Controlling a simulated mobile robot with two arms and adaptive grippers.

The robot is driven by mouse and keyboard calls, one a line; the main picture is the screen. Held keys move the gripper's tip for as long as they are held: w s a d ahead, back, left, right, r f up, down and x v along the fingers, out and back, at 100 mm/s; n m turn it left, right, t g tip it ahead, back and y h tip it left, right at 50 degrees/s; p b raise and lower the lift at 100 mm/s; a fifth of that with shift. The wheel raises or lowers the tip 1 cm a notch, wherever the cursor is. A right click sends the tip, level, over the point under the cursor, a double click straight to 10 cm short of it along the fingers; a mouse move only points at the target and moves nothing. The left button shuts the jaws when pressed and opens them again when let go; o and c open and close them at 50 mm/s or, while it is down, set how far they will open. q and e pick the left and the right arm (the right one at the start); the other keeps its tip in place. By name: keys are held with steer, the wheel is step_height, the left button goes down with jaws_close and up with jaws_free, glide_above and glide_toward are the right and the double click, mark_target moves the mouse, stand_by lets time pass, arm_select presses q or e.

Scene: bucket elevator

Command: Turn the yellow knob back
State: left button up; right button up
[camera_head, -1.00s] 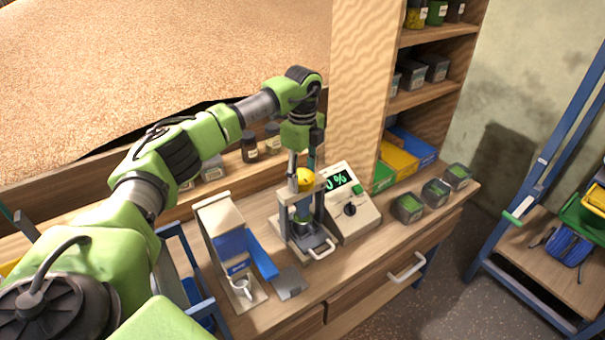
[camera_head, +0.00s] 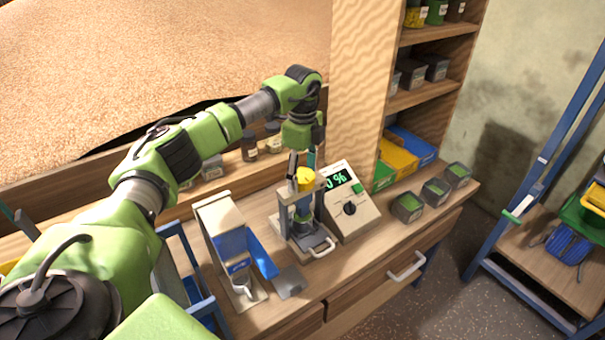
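The yellow knob (camera_head: 305,182) is on top of a small grey press-like fixture (camera_head: 300,228) on the wooden bench. My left gripper (camera_head: 301,174) points down at the knob from above. Its dark finger is at the knob's left side, and its teal finger is at the right and partly behind. The fingers are apart, with the knob at their tips. I cannot tell whether they press on it. My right gripper is out of view.
A meter with a green display (camera_head: 349,200) stands close to the right of the fixture. A grey and blue dispenser (camera_head: 222,235) stands to the left. Several small sample boxes (camera_head: 408,207) line the right of the bench. A blue ladder-like frame (camera_head: 545,170) is at far right.

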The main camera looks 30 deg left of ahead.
mark_target(303, 175)
arm_select(q)
steer(key=shift+r, duration=0.25)
step_height(303, 175, up, 12)
steer(key=shift+f, duration=0.25)
stand_by(0.6)
